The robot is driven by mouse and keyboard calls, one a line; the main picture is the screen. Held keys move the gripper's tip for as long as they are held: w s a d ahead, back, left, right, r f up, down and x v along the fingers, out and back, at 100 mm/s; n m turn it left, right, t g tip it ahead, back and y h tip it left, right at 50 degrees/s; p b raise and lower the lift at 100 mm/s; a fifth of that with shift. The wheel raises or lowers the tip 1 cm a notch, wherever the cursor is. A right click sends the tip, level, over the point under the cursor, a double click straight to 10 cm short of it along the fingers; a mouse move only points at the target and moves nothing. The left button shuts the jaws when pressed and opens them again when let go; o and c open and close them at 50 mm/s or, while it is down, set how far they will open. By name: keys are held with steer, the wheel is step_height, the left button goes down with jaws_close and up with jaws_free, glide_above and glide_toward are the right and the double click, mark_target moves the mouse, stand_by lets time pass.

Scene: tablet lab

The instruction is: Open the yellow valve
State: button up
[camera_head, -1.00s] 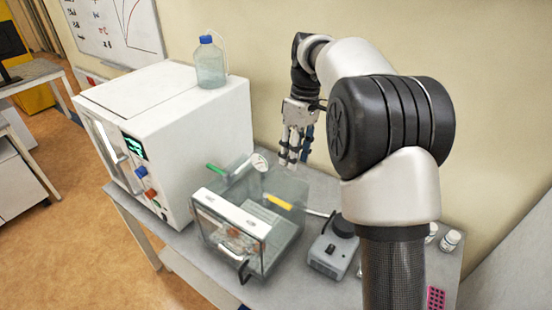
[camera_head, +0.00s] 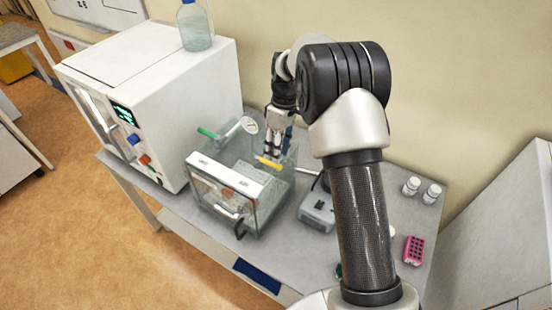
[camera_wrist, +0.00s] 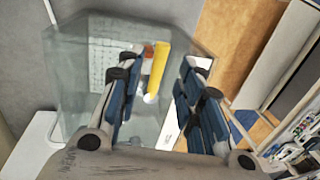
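In the wrist view the yellow valve handle (camera_wrist: 158,68) is a straight bar lying between my finger pads, apart from both as far as I can see. My gripper (camera_wrist: 152,92) has its blue-padded fingers spread wide, with nothing held. The wrist view also shows the chamber (camera_wrist: 75,65) below the fingers.
A green valve handle (camera_head: 207,133) and a round gauge (camera_head: 248,125) are on the chamber's left side. A white oven (camera_head: 160,95) with a bottle (camera_head: 194,28) on top stands left. A grey device (camera_head: 318,208) stands right. Vials and a pink rack (camera_head: 414,250) are further right.

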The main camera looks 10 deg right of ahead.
mark_target(269, 163)
steer(key=shift+s+a+f, duration=0.15)
steer(key=shift+f, duration=0.9)
steer(key=shift+s+a+f, duration=0.1)
steer(key=shift+a+f, duration=0.05)
steer(key=shift+f, duration=0.85)
steer(key=shift+c, duration=0.3)
jaws_close()
